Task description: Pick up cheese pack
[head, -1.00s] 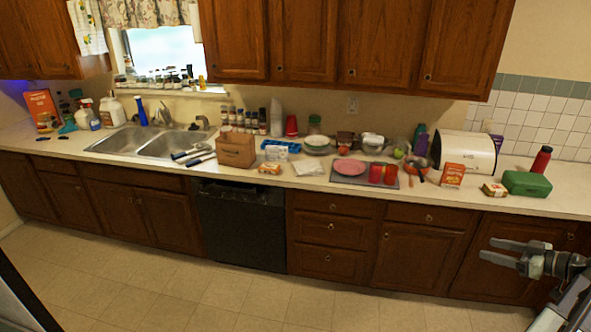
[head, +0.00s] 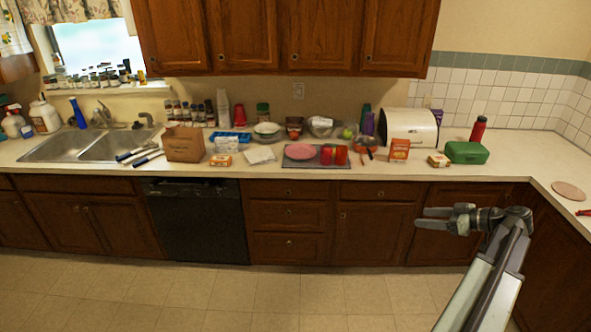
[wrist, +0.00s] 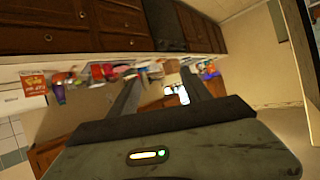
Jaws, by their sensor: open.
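No label reads clearly as cheese. Two small packs could be the cheese pack: a yellow, white and red pack (head: 438,160) beside the green box on the right of the counter, and an orange and white pack (head: 220,160) in front of the blue tray. I cannot tell which it is. My gripper (head: 424,218) is open and empty, in front of the lower cabinets and below the counter edge. It is apart from both packs. The wrist view shows the two open fingers (wrist: 158,90) with nothing held between them; neither pack can be made out there.
Bare counter lies right of the green box. The floor in front is clear.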

